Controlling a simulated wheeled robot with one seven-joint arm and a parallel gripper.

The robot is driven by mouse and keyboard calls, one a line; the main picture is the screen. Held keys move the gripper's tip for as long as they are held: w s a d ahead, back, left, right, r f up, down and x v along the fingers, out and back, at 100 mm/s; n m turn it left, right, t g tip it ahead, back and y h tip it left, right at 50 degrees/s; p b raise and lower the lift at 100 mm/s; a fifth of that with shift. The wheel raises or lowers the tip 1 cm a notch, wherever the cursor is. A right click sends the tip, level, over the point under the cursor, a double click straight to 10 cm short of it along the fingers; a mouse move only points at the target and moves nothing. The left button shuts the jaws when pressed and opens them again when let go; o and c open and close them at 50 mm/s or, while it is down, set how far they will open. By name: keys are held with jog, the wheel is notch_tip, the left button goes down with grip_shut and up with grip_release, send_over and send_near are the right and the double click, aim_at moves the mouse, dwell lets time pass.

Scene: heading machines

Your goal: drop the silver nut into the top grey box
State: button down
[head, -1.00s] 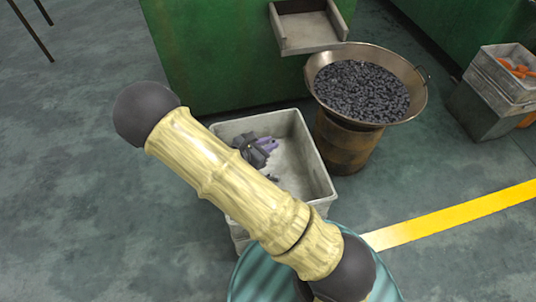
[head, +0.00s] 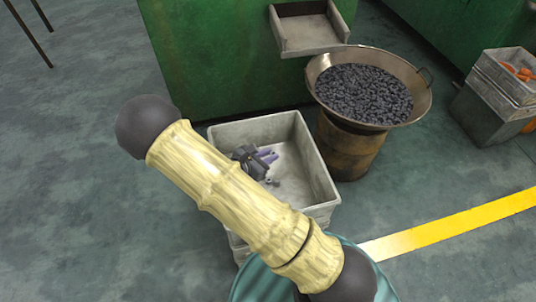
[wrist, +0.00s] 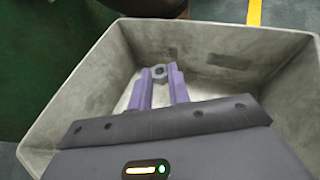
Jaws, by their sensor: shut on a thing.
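The top grey box (head: 316,178) stands open on the floor in the head view, on top of another grey box. Its pale walls (wrist: 95,75) surround my gripper in the wrist view. My gripper (wrist: 159,76) has two purple fingers and points into the box. It is shut on the silver nut (wrist: 159,71), a small hexagonal piece with a hole, at the fingertips. In the head view my gripper (head: 268,157) shows over the box opening, partly behind my pale arm link. I cannot make out the nut clearly there.
A wide metal bowl of dark pieces (head: 363,92) stands on a rusty drum just right of the box. A green machine (head: 215,60) with a chute tray (head: 310,34) is behind. Crates (head: 495,90) stand at far right. Open floor lies left.

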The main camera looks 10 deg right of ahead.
jog(key=shift+f+b, duration=0.3)
jog(key=shift+f, duration=0.45)
jog(key=c, duration=1.2)
grip_release()
jog(key=shift+c, duration=0.2)
jog(key=shift+r, duration=0.1)
jog(key=p+v, duration=0.4)
jog(key=v, duration=1.3)
jog(key=shift+s, duration=0.2)
